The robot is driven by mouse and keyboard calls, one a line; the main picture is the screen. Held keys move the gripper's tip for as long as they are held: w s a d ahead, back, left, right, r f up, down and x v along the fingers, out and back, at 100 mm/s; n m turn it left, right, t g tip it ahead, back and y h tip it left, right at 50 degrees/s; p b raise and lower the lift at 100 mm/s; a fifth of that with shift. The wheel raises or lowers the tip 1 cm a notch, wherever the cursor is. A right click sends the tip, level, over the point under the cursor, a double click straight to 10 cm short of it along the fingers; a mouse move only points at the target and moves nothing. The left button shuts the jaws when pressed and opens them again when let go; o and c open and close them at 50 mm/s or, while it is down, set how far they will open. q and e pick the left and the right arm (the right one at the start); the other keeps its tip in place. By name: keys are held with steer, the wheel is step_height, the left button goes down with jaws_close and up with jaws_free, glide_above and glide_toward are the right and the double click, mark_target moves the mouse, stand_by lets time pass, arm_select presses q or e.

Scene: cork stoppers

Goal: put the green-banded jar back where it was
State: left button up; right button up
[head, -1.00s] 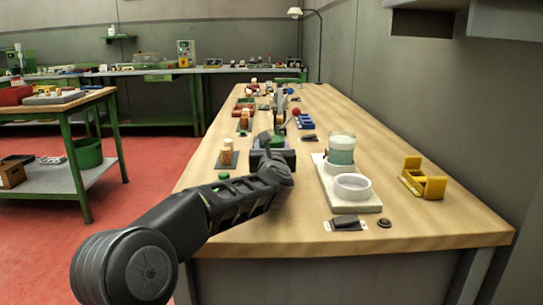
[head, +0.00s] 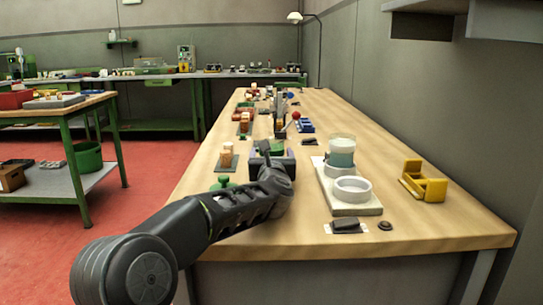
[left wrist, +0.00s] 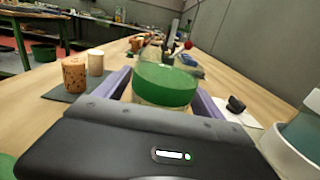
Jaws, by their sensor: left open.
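The green-banded jar (left wrist: 166,84) is clear glass with a wide green band. In the left wrist view it stands upright between the two purple fingers of my left gripper (left wrist: 163,92). The fingers are open around it, and I cannot tell whether either touches it. In the head view my left gripper (head: 271,156) hides most of the jar, leaving a bit of green (head: 275,147) showing. A teal-banded jar (head: 341,157) stands at the back of a white tray (head: 357,209). An empty white ring (head: 352,187) is at the tray's front. My right gripper is not in view.
Cork stoppers (head: 227,153) stand on a dark mat left of my gripper. A green object (head: 222,183) lies beside my arm. A yellow holder (head: 424,182) stands to the right. A dark block (head: 345,225) and a brown disc (head: 385,225) lie near the front edge.

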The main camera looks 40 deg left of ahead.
arm_select(q)
steer(key=shift+r, duration=0.1)
steer(key=v, duration=1)
steer(key=shift+s+d, duration=0.65)
steer(key=shift+s, duration=0.15)
